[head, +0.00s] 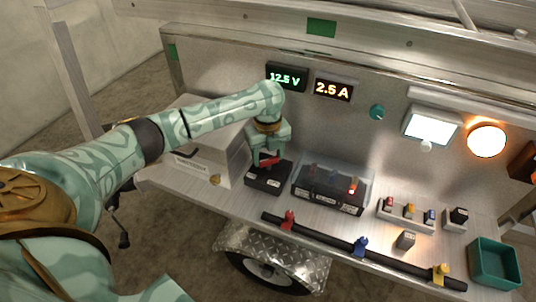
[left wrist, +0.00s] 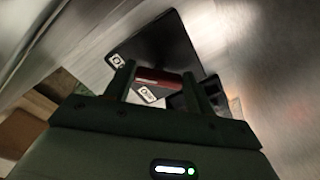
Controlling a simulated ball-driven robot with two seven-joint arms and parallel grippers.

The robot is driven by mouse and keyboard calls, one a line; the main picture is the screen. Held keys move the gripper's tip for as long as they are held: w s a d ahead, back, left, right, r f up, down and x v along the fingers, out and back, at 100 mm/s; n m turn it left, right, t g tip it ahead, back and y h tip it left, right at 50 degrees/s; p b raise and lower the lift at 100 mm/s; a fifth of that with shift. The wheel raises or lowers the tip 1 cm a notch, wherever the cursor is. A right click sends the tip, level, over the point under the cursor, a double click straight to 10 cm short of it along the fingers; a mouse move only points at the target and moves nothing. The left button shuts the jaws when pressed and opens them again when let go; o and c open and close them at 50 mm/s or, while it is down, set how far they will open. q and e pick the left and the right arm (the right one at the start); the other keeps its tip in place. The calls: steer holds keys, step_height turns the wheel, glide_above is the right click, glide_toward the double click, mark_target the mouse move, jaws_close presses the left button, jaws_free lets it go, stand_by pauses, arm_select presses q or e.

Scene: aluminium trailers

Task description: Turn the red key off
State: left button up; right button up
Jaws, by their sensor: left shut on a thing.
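The red key (head: 269,161) sits on top of a black switch box (head: 264,183) on the aluminium shelf, left of the middle. My left gripper (head: 267,155) reaches down over the box from above and is shut on the red key. In the left wrist view the red key (left wrist: 158,77) lies between the two dark fingers of my left gripper (left wrist: 165,88), above the black box (left wrist: 165,45) with its small white labels. The fingers partly hide the key's ends. My right gripper is in neither view.
A white box (head: 212,150) stands just left of the switch box. A black panel with small switches (head: 330,188) stands close on its right. A dark bar with coloured clips (head: 325,240) lies along the shelf's front. Displays reading 12.5 V (head: 286,77) and 2.5 A (head: 333,89) are lit behind.

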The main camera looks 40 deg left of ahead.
arm_select(q)
steer(key=shift+r+p, duration=0.15)
steer(key=shift+p, duration=0.25)
steer(key=n+p, duration=0.3)
steer(key=p, duration=0.1)
steer(key=n+p, duration=0.3)
steer(key=p, duration=0.1)
steer(key=shift+s+r, duration=0.1)
steer(key=shift+s, duration=0.1)
steer(key=shift+n+p, duration=0.6)
steer(key=n+p, duration=0.1)
steer(key=n, duration=0.1)
steer(key=n+p, duration=0.1)
steer(key=n, duration=0.1)
steer(key=shift+s+d+f+n+p, duration=0.1)
steer(key=shift+s+f+n+p, duration=0.1)
steer(key=shift+n+p, duration=0.15)
steer(key=n+p, duration=0.1)
steer(key=n, duration=0.2)
steer(key=shift+d+f+n+p, duration=0.1)
steer(key=shift+n+p, duration=0.3)
steer(key=shift+n, duration=1.05)
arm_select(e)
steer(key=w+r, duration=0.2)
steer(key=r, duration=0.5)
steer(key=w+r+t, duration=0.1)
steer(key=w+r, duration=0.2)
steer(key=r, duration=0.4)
